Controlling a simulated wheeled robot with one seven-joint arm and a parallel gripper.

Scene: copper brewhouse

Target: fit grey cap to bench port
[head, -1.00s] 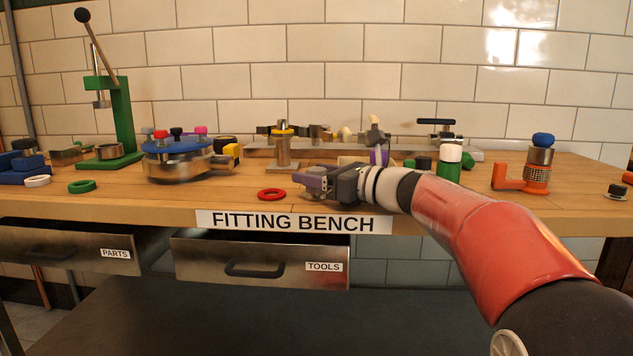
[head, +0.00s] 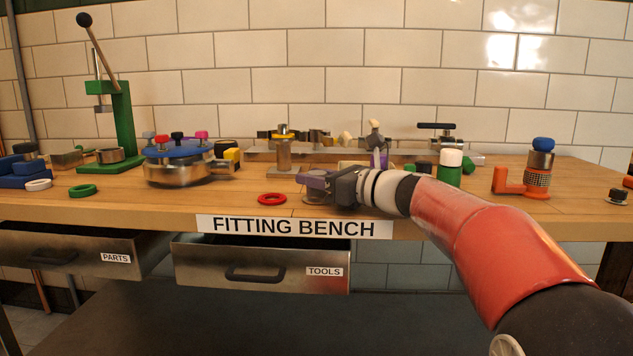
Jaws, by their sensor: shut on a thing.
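My gripper (head: 313,181), with purple fingers, is low over the front middle of the bench, just above the "FITTING BENCH" label. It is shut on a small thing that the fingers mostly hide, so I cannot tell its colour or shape. A flat round metal piece (head: 316,199) shows just below the fingers at the bench top and may be the bench port. I cannot tell whether the held thing touches it. A grey cap-like knob (head: 148,135) sits at the left of the blue-topped turntable (head: 172,172), beside red, black and magenta ones.
A red ring (head: 272,199) lies left of my gripper. A metal post (head: 284,157) stands behind it. A green-and-white cylinder (head: 449,168) and an orange holder (head: 515,184) stand to the right. Two drawers (head: 262,268) under the bench are partly open.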

